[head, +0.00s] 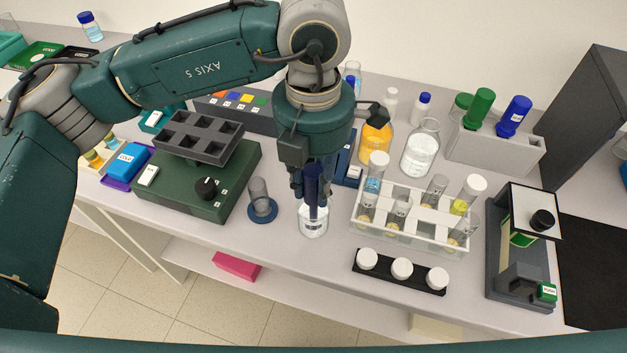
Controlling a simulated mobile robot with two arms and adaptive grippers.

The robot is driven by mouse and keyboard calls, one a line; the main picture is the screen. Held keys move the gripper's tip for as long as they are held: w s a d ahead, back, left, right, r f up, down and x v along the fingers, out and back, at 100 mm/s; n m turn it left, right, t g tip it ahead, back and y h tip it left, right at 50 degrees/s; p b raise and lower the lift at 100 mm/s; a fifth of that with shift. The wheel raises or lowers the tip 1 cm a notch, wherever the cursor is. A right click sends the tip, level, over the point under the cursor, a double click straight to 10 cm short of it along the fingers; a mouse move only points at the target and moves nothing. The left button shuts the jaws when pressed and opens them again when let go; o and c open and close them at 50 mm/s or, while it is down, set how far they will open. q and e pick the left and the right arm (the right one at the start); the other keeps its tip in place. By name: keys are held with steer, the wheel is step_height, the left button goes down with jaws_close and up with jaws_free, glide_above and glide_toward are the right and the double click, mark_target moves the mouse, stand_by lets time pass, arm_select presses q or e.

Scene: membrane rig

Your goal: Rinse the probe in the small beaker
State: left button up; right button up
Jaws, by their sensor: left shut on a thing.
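My left gripper (313,190) points straight down near the middle of the bench. It is shut on a dark blue probe (313,206), which stands upright between the fingers. Below it is a small clear beaker (313,224) with a pale label, near the bench's front edge. The probe's lower end overlaps the beaker's mouth in the picture; its tip is hard to make out, so I cannot tell how deep it sits. My right gripper is not in view.
A clear cylinder on a blue base (262,204) stands close left of the beaker. A white tube rack (411,232) stands close right, with a black strip of white caps (400,272) in front. A green shaker (200,190) is farther left. An orange bottle (375,140) stands behind.

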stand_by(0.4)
arm_select(q)
steer(key=shift+r, duration=0.1)
steer(key=shift+r, duration=0.35)
steer(key=shift+r+p, duration=1.95)
steer(key=shift+r, duration=2.45)
